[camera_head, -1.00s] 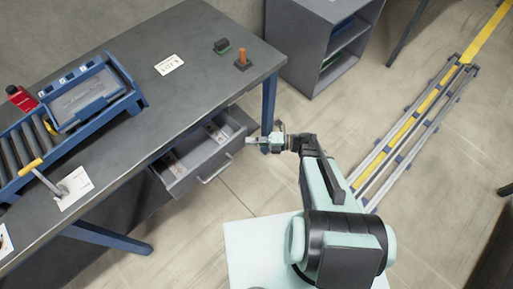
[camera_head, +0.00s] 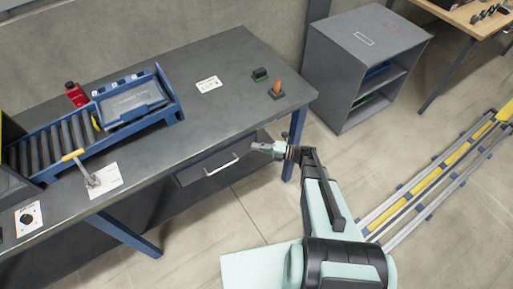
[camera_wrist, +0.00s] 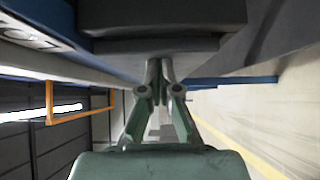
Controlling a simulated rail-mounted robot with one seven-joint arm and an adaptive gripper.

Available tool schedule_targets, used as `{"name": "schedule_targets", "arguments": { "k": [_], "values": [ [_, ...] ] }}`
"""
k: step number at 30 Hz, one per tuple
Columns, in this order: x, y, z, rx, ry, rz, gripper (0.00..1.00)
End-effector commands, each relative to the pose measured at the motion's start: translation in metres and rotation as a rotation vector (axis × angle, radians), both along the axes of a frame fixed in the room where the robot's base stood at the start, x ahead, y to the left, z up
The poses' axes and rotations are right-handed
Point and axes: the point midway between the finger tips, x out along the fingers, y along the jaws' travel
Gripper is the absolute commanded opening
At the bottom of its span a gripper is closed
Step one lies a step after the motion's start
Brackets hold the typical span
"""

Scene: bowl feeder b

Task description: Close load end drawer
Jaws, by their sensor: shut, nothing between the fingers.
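The load end drawer (camera_head: 190,176) is under the front edge of the grey worktable (camera_head: 190,128), near its right end. Its grey front with a pale bar handle (camera_head: 222,165) sits close under the tabletop, and no inside shows. I cannot tell whether it is fully flush. My gripper (camera_head: 254,147) is shut and empty at the right end of the drawer front, right of the handle. In the wrist view my fingertips (camera_wrist: 158,66) are together against or just before a dark surface; actual contact is unclear.
A blue-framed roller conveyor (camera_head: 60,140) with a tray stands on the table's left. A red bottle (camera_head: 76,94), a green part (camera_head: 260,74) and an orange-topped part (camera_head: 277,90) stand on the tabletop. A blue table leg (camera_head: 295,140) is close right of my gripper. A grey shelf (camera_head: 335,75) stands beyond.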

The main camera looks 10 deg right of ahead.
Motion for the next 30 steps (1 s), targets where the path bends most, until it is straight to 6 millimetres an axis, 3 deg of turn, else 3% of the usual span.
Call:
{"name": "schedule_targets", "arguments": {
  "k": [1, 8, 11, 17, 30],
  "values": [
    [0.009, -0.001, 0.002, 0.003, -0.008, -0.015, 0.00],
    [0.007, -0.001, 0.002, 0.002, -0.010, -0.014, 0.00],
    [-0.001, -0.003, 0.003, 0.002, -0.008, -0.012, 0.00],
    [-0.035, -0.011, 0.004, 0.002, -0.004, 0.002, 0.00],
    [-0.068, -0.082, -0.001, 0.001, -0.005, 0.005, 0.00]
  ]
}}
